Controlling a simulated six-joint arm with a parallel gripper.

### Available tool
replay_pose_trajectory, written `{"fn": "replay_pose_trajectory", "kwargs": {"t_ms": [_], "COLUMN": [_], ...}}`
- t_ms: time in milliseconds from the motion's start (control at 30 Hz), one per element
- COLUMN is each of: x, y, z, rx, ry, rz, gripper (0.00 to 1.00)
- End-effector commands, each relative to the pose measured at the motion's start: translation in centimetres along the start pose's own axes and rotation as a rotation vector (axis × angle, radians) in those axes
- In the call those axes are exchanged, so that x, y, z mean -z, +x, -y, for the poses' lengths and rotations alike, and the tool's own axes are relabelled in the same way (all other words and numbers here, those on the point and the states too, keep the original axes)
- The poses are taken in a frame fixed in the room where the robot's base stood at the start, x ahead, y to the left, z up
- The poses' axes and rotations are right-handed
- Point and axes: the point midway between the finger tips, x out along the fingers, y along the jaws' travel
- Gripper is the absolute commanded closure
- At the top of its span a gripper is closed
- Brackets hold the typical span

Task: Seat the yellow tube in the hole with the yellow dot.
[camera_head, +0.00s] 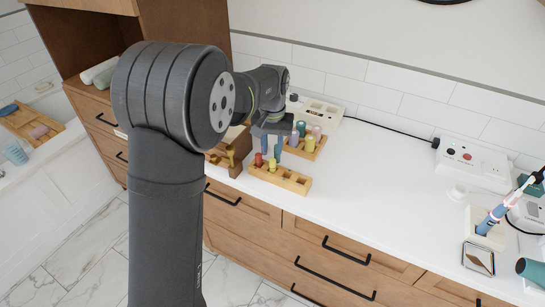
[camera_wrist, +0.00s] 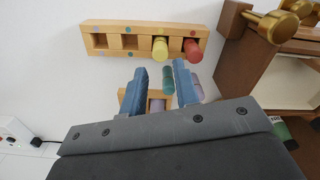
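The yellow tube (camera_head: 272,165) stands in the front wooden rack (camera_head: 292,182), beside a red tube (camera_head: 258,160). In the wrist view the yellow tube (camera_wrist: 160,48) is in one hole of that rack (camera_wrist: 143,42), with the red tube (camera_wrist: 192,49) to its right and two empty square holes to its left. My gripper (camera_head: 271,146) is above and behind the front rack in the head view. In the wrist view my gripper (camera_wrist: 161,86) has its fingers apart, with nothing clearly held.
A second rack (camera_wrist: 127,97) with teal (camera_head: 301,128), purple (camera_head: 293,139) and pink tubes stands just behind. A brown wooden stand (camera_head: 237,152) is close on the left. A white box (camera_head: 322,110) stands at the back.

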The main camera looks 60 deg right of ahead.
Motion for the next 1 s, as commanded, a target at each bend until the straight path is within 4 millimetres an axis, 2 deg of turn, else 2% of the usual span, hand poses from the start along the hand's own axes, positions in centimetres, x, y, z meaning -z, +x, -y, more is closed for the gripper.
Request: {"fn": "replay_pose_trajectory", "kwargs": {"t_ms": [33, 200, 400, 767, 867, 1000], "x": [0.0, 0.0, 0.0, 0.0, 0.0, -0.1], "y": [-1.2, -4.0, -5.3, -5.3, -4.7, -2.8], "z": [0.0, 0.0, 0.0, 0.0, 0.0, 0.0], "rx": [0.0, 0.0, 0.0, 0.0, 0.0, 0.0], "ry": [0.0, 0.0, 0.0, 0.0, 0.0, 0.0], "rz": [-0.004, -0.002, 0.0, 0.001, 0.002, 0.004], "gripper": [0.72, 0.72, 0.72, 0.72, 0.72, 0.72]}}
